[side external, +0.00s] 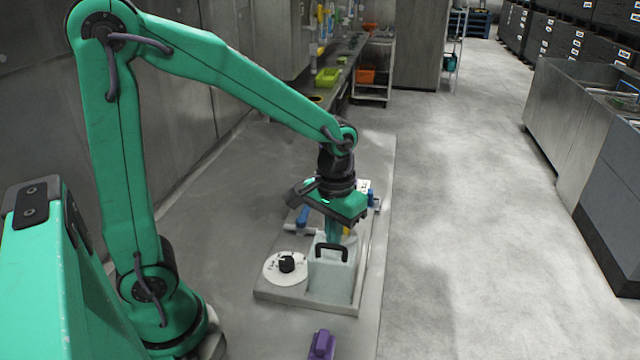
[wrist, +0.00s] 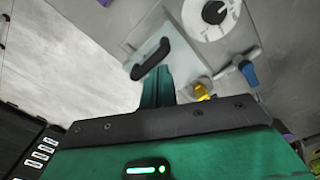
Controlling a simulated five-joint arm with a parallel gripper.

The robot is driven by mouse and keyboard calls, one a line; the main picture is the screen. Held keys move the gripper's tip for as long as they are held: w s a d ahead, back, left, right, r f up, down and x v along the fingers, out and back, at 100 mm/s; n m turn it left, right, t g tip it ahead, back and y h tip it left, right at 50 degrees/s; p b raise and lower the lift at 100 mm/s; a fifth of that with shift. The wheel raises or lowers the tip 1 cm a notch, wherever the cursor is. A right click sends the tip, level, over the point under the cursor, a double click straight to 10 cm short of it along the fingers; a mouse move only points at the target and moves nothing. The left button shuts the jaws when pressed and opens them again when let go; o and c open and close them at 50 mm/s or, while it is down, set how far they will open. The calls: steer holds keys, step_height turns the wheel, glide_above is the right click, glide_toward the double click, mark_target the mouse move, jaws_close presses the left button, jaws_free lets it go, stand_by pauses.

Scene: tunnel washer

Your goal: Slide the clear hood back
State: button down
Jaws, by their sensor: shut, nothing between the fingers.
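The clear hood (side external: 331,278) is a pale, see-through box with a black handle (side external: 331,250) on its top. It stands on a grey base plate (side external: 283,296), beside a white dial with a black knob (side external: 286,264). My gripper (side external: 334,232) is shut and empty, pointing down at the hood behind its handle. In the wrist view the shut fingers (wrist: 157,88) reach toward the hood (wrist: 150,48), close to the black handle (wrist: 152,60). I cannot tell whether the fingers touch the hood.
Blue-handled valve (side external: 303,216) and yellow part (wrist: 203,92) sit behind the hood on the same plate. A purple object (side external: 322,344) lies on the bench in front. The bench left of the plate is clear. The bench's right edge drops to the floor (side external: 450,250).

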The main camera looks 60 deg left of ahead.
step_height(320, 180, up, 6)
steer(key=shift+w+a, duration=0.3)
steer(key=shift+a, duration=0.05)
stand_by(0.7)
stand_by(0.3)
steer(key=s+a+r+m+t, duration=0.2)
steer(key=s+r+t, duration=0.3)
steer(key=s, duration=0.5)
steer(key=shift+s+a+m+t, duration=0.2)
steer(key=shift+a+m+t, duration=0.1)
steer(key=shift+m, duration=0.2)
stand_by(1.5)
